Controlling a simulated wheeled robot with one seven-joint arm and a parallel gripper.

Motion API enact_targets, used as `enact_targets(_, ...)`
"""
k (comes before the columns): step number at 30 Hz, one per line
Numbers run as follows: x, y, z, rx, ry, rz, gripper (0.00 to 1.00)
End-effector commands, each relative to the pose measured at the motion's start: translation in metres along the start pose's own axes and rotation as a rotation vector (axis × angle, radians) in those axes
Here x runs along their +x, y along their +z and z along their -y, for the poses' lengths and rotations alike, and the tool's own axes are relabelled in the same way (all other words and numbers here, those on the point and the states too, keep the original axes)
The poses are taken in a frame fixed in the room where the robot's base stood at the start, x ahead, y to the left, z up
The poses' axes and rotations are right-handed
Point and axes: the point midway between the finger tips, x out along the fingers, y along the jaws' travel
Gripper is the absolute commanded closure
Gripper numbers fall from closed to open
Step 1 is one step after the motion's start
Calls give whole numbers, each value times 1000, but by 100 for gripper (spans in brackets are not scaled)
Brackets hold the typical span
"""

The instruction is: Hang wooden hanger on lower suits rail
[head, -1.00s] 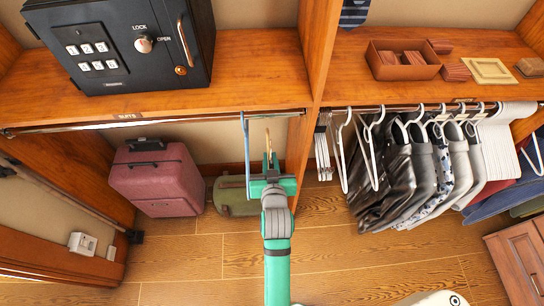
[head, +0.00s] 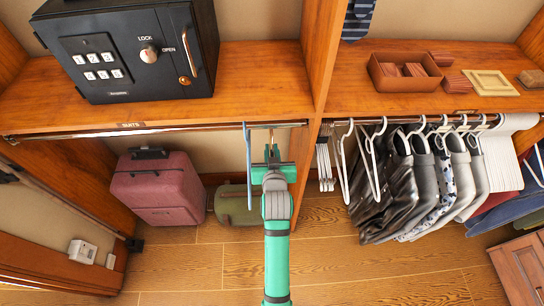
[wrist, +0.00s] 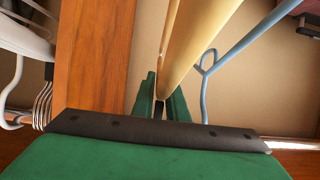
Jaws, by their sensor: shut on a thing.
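The suits rail (head: 190,128) is a metal bar under the left shelf, below the "SUITS" label. My gripper (head: 272,155) is just below the rail's right part, near the upright divider. It is shut on the wooden hanger (head: 270,139), seen edge-on, its upper end close to the rail. I cannot tell whether the hook is over the bar. In the wrist view, the pale wooden hanger (wrist: 192,45) rises between my green fingers (wrist: 160,103); its hook is hidden. A blue hanger (head: 248,152) hangs on the rail just left of my gripper; it also shows in the wrist view (wrist: 240,48).
A black safe (head: 130,50) stands on the shelf above. A pink suitcase (head: 158,188) and a green bag (head: 236,204) are on the floor below. The wooden divider (head: 318,75) is close on the right, with white hangers (head: 372,165) beyond. The rail left of the blue hanger is clear.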

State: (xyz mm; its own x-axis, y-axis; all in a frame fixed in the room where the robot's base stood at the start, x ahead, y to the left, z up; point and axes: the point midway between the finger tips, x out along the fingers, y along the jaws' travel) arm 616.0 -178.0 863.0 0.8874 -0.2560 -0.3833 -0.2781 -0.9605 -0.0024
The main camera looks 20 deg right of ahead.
Motion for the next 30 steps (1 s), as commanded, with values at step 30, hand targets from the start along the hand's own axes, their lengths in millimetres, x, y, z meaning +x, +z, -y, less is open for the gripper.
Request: enact_targets(30,72,-13,4,-3,-6,1,100)
